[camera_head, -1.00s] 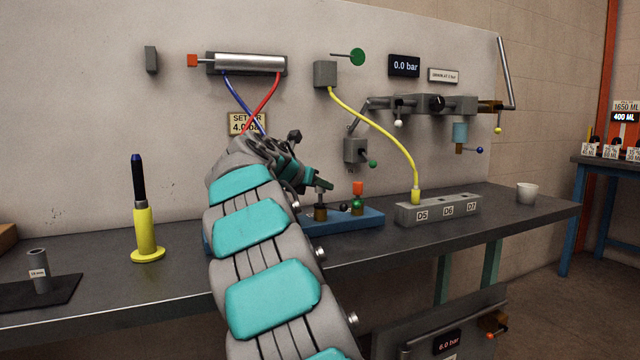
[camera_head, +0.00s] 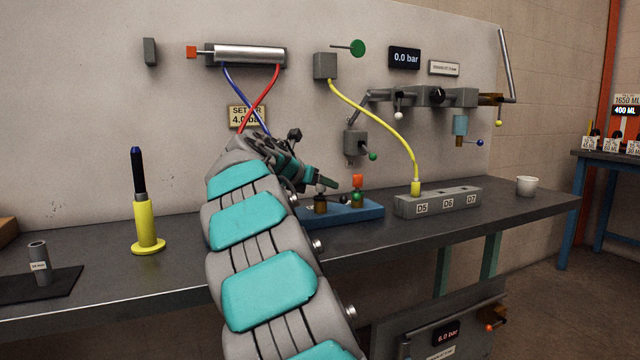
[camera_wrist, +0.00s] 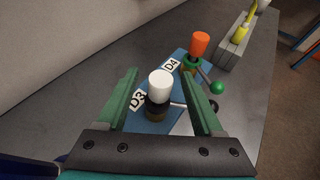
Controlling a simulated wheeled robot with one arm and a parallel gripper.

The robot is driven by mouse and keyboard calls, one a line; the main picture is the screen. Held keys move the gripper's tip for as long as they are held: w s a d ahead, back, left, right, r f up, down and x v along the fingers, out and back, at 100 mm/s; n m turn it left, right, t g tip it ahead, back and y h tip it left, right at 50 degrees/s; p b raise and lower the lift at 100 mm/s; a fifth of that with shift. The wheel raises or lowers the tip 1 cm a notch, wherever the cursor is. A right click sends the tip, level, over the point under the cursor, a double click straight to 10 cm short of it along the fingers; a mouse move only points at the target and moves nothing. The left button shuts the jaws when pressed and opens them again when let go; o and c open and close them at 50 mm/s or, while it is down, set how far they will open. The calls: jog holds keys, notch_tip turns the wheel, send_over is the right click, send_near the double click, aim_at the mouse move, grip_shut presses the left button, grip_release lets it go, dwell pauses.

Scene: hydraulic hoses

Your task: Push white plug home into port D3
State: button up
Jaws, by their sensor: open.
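In the wrist view the white plug (camera_wrist: 160,84) stands upright at the port labelled D3 (camera_wrist: 137,99) on a blue block. A dark ring and a brass fitting show below the plug; I cannot tell how deep it sits. My gripper (camera_wrist: 162,88) is open, with one green finger on each side of the plug, apart from it in the picture. In the head view my gripper (camera_head: 330,184) is above the left part of the blue block (camera_head: 368,216), and the white plug is hidden there.
An orange plug (camera_wrist: 200,44) stands at port D4, with a green-knobbed lever (camera_wrist: 217,88) beside it. The grey D5–D7 block (camera_head: 440,201) with a yellow hose (camera_head: 385,128) lies to the right. A yellow stand (camera_head: 146,228) is at left.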

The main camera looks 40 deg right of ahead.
jog(key=v, duration=0.7)
jog(key=shift+s+a+r, duration=0.15)
jog(key=shift+a+r, duration=0.05)
jog(key=shift+a, duration=0.15)
jog(key=shift+a, duration=0.1)
dwell(0.3)
